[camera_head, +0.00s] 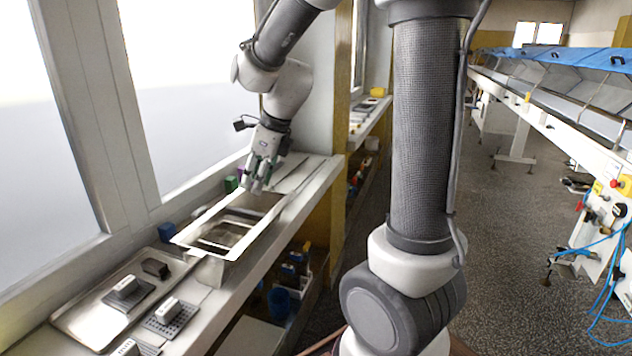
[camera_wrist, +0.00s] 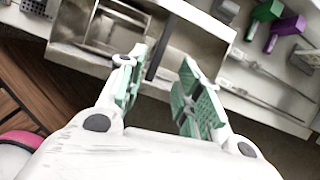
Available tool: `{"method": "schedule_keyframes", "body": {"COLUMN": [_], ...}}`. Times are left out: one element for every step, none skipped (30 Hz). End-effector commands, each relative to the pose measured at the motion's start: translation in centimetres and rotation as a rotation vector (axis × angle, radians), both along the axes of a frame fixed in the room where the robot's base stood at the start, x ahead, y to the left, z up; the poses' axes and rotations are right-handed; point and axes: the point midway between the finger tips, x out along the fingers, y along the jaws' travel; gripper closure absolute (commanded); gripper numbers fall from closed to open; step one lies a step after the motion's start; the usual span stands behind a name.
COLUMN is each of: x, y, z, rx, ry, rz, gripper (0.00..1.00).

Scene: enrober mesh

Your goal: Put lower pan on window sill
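A long metal pan with crossbars and openings, which may be the lower pan, lies along the window-side ledge (camera_head: 262,262) in the head view. Its pale rim (camera_head: 183,240) faces me. In the wrist view the pan (camera_wrist: 72,55) fills the upper left. My gripper (camera_head: 256,188) points down at the pan's far end. In the wrist view the green-padded fingers of my gripper (camera_wrist: 160,75) are apart, with a pan edge and dark gap beyond them. I see nothing clamped between them; contact with the pan cannot be told.
A shallow metal tray (camera_head: 68,322) holds small grey and dark blocks at the near left. Shelves with bottles (camera_head: 292,272) lie under the ledge. The floor (camera_head: 500,220) right of it is open.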

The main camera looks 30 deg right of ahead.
Motion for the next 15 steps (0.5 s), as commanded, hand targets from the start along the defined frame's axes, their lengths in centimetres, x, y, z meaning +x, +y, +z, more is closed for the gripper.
{"method": "schedule_keyframes", "body": {"x": [-1.0,-1.8,-3.0,-4.0,-5.2,-6.8,-8.0,-9.1,-10.7,-11.9,-13.1,-14.6,-15.6,-16.6,-17.9], "y": [-0.4,-0.7,-1.2,-1.6,-2.1,-2.7,-3.2,-3.6,-4.2,-4.7,-5.1,-5.7,-6.1,-6.5,-6.9], "z": [0.9,1.4,2.2,2.7,3.3,3.9,4.4,4.8,5.2,5.5,5.8,6.0,6.1,6.2,6.2], "rx": [-0.036,-0.068,-0.117,-0.159,-0.204,-0.269,-0.318,-0.367,-0.434,-0.482,-0.531,-0.593,-0.637,-0.678,-0.728], "ry": [-0.031,-0.052,-0.084,-0.109,-0.134,-0.168,-0.191,-0.214,-0.238,-0.256,-0.271,-0.286,-0.296,-0.302,-0.31], "rz": [0.089,0.165,0.284,0.385,0.491,0.64,0.753,0.867,1.019,1.13,1.242,1.387,1.49,1.59,1.714], "gripper": [0.65,0.65,0.65,0.65,0.65,0.65,0.65,0.65,0.65,0.65,0.65,0.65,0.65,0.65,0.65]}}
